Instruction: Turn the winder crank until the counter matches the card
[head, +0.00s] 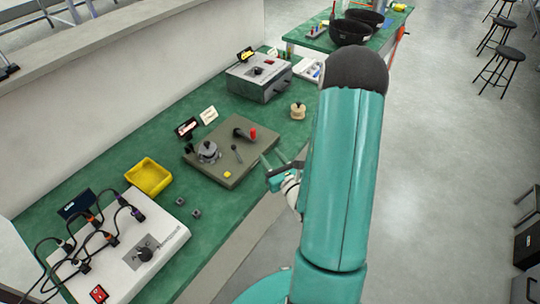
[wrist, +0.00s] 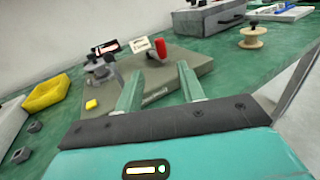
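The winder stands on a grey-olive base plate (head: 222,172) on the green bench. Its crank has a red handle (head: 253,133), which also shows in the wrist view (wrist: 160,48) beyond my fingers. A grey round part (head: 207,152) sits at the plate's left. The black counter (head: 187,128) and white card (head: 208,115) stand behind the plate; their marks are too small to read. My gripper (head: 270,161) is at the plate's right front edge, apart from the handle. In the wrist view my gripper (wrist: 160,70) is open with nothing between its fingers.
A yellow tray (head: 149,191) and a white box with cables (head: 130,255) lie left of the winder. A grey instrument box (head: 258,79) and a wooden spool (head: 298,111) stand beyond it. A wall runs along the bench's back; open floor lies right.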

